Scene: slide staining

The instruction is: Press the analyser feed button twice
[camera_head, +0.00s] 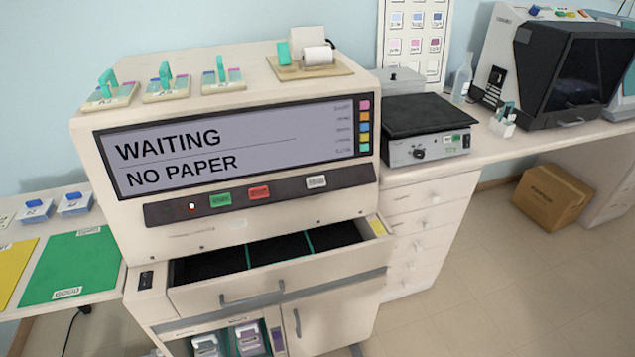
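The analyser (290,225) is a large cream machine in the middle of the head view. Its screen (240,144) reads "WAITING" and "NO PAPER". Below the screen is a dark button strip (288,190) with a lit red-white lamp (192,206), a green button (220,200), a red button (259,192) and a white button (316,182). The button labels are too small to read, so I cannot tell which is the feed button. A paper roll (317,55) sits in a holder on a tan board on top. Neither gripper is in view.
An open drawer (280,288) juts out below the strip. Several teal-handled racks (166,83) stand on top. A grey hotplate-like device (426,140) stands to the right; green (70,266) and yellow (14,270) mats lie left. A cardboard box (552,196) is on the floor.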

